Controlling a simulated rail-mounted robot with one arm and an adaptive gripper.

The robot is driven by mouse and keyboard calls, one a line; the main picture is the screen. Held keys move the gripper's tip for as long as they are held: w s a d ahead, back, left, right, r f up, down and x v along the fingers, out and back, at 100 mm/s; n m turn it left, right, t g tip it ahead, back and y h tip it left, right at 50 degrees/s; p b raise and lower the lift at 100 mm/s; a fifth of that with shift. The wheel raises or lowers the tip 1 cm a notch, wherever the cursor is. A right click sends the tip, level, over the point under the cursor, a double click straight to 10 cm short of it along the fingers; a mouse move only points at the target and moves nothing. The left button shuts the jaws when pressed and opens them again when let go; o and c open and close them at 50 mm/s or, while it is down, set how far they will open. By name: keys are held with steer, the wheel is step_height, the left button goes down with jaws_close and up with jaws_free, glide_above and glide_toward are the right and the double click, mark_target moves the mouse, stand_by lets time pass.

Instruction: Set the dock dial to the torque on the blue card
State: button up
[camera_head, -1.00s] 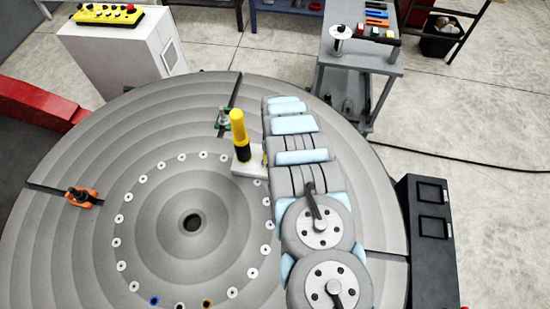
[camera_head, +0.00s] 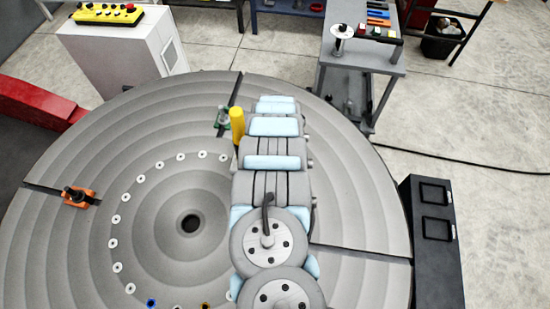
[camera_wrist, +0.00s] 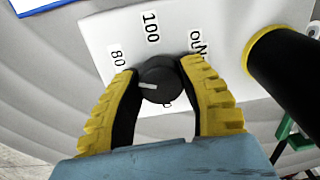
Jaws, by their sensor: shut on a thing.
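My gripper (camera_wrist: 160,72) is shut on the black dial knob (camera_wrist: 161,84) in the wrist view, one yellow finger on each side. A white line on the knob points to the left in that view. The white dock plate (camera_wrist: 110,32) carries the numbers 80 and 100 and another marking that I cannot read fully; a marking below the knob is mostly hidden. A blue-edged white card (camera_wrist: 34,6) shows partly at the top left, its text out of view. In the head view my arm hides the gripper and dock.
A yellow handle with a black end (camera_wrist: 285,62) stands close to the right finger; its yellow top (camera_head: 237,122) shows in the head view. An orange clamp (camera_head: 76,196) and a green clamp (camera_head: 223,118) sit on the round grey table (camera_head: 70,240). The table's left half is mostly clear.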

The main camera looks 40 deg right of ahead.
steer(key=shift+f+m, duration=0.1)
steer(key=shift+m, duration=0.5)
steer(key=o, duration=1.2)
steer(key=shift+a, duration=0.1)
step_height(320, 180, up, 12)
stand_by(0.3)
steer(key=shift+s, duration=0.15)
stand_by(0.5)
